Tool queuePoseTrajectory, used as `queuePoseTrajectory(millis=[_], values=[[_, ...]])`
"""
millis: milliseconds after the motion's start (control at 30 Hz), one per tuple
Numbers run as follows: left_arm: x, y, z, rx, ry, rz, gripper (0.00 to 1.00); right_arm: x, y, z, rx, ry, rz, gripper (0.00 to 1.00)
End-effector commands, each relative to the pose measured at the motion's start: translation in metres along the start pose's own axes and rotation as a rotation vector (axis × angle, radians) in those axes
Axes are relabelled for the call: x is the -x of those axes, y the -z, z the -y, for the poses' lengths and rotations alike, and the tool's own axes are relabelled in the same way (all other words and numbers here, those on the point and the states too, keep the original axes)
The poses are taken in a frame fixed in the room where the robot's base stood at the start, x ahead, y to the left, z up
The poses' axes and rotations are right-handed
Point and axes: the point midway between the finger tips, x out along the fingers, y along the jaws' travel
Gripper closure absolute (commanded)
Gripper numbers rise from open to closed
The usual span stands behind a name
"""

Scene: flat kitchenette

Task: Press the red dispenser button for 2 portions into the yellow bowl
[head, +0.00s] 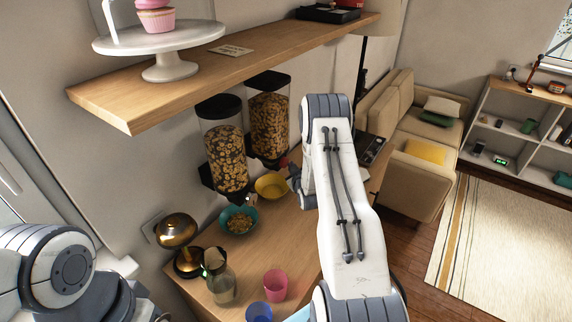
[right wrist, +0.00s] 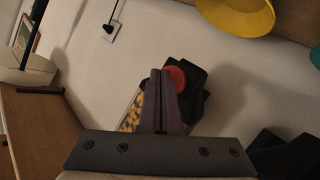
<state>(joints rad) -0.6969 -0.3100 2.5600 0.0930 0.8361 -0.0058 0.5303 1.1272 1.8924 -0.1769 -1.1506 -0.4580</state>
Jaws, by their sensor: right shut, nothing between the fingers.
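The yellow bowl (head: 271,187) stands on the counter under the rear cereal dispenser (head: 268,115); no cereal shows inside it. Its rim also shows at the top of the right wrist view (right wrist: 240,22). The red button (head: 283,162) is on the front of that dispenser, and appears in the right wrist view (right wrist: 178,78) right beside my fingertips. My right gripper (right wrist: 163,72) is shut and empty, its tips close to the button; I cannot tell whether they touch. In the head view its arm partly hides it. My left arm shows at lower left, its gripper out of view.
A second dispenser (head: 224,155) hangs nearer, above a teal bowl (head: 239,221) holding cereal. A brass lamp (head: 177,232), a glass jug (head: 219,283), a pink cup (head: 275,284) and a blue cup (head: 258,312) stand on the counter. A wooden shelf (head: 190,78) runs above.

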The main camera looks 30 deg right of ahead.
Motion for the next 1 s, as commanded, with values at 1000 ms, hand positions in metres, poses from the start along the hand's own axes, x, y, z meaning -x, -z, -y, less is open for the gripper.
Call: queuePoseTrajectory(millis=[1000], values=[[-0.0066,-0.0004,0.0005,0.0,0.0,0.0,1.0,-0.0084,0.0062,0.0061,0.001,0.0,-0.001,1.0]])
